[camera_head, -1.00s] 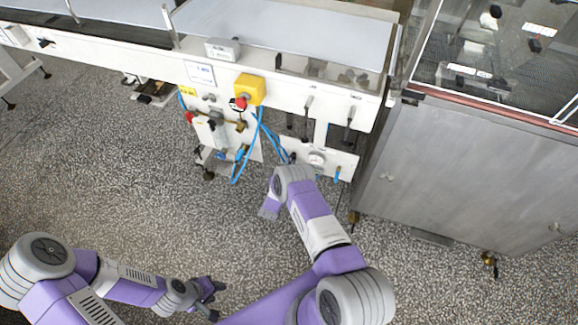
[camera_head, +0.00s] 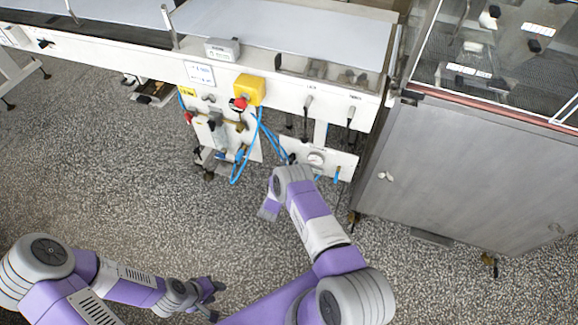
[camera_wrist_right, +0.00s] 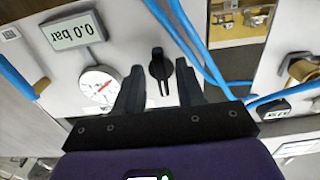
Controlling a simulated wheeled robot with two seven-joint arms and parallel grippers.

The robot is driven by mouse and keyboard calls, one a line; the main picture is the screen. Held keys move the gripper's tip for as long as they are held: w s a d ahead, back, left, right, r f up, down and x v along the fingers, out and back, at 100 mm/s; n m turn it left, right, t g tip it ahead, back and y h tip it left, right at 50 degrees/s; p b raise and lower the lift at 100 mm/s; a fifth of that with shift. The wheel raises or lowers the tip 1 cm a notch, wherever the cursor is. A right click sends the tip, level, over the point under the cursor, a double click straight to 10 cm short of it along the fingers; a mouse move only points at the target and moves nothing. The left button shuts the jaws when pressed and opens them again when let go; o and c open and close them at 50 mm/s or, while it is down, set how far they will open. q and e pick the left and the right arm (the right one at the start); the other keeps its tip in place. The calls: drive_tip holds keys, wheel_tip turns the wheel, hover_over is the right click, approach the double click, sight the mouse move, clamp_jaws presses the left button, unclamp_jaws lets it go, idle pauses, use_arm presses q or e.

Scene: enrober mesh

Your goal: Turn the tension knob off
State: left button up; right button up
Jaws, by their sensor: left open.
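My right gripper (camera_wrist_right: 162,84) is open, with one finger on each side of the knob and gaps visible between. I cannot tell its depth to the panel. In the head view the right hand is low in front of the panel (camera_head: 341,166), and its fingertips are hidden. My left gripper (camera_head: 214,299) is open and empty over the floor, far from the machine.
A round gauge (camera_wrist_right: 100,88) and an upside-down display reading 0.0 bar (camera_wrist_right: 77,31) are beside the knob. Blue hoses (camera_wrist_right: 188,42) run close by on the other side. A yellow box with a red button (camera_head: 249,90) and a grey cabinet (camera_head: 450,185) flank the panel.

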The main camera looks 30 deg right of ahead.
drive_tip(key=p+v, duration=0.2)
drive_tip(key=v, duration=0.5)
drive_tip(key=shift+s+a, duration=0.2)
drive_tip(key=s+a+n+g+y+p, duration=0.35)
drive_tip(key=s+a+y, duration=0.35)
drive_tip(key=a+y, duration=0.45)
drive_tip(key=s+a+r+n+g+y, duration=0.2)
drive_tip(key=s+a+r+g+y, duration=0.1)
drive_tip(key=s, duration=0.6)
drive_tip(key=s+a+r+n+g+y+p, duration=0.1)
drive_tip(key=s+a+r+g+y, duration=0.2)
drive_tip(key=s, duration=0.6)
wheel_tip(320, 180, up, 3)
drive_tip(key=shift+a+f+n+g, duration=0.25)
drive_tip(key=shift+a+n+g, duration=0.1)
drive_tip(key=shift+g, duration=0.5)
drive_tip(key=shift+y, duration=0.25)
